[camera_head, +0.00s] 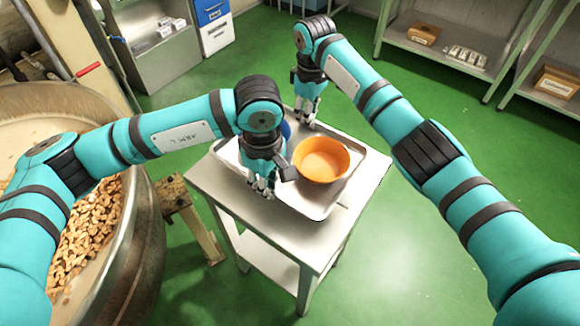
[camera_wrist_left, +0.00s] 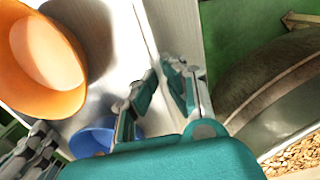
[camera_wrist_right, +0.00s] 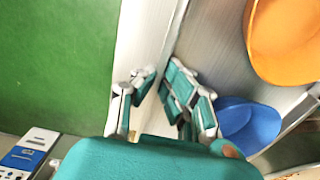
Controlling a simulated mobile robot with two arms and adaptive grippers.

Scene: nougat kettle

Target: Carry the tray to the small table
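The silver metal tray (camera_head: 318,211) is at the top of a small metal table (camera_head: 302,245); I cannot tell whether it rests on it or hangs just above. An orange bowl (camera_head: 322,160) stands in the tray. A blue bowl (camera_wrist_right: 250,124) is beside it, mostly hidden by my left arm in the head view. My left gripper (camera_wrist_left: 163,72) is at the tray's near-left rim, its fingers closed in on both sides of it. My right gripper (camera_wrist_right: 160,72) is at the far rim, its fingers likewise closed in on it. The exact finger contacts are partly hidden.
A large kettle (camera_head: 145,250) with nuts stands left of the table. Shelves with boxes (camera_head: 424,34) are at the back right. A metal cabinet (camera_head: 155,60) and a blue-and-white unit (camera_head: 213,25) stand at the back left. Green floor (camera_head: 400,265) is open to the right.

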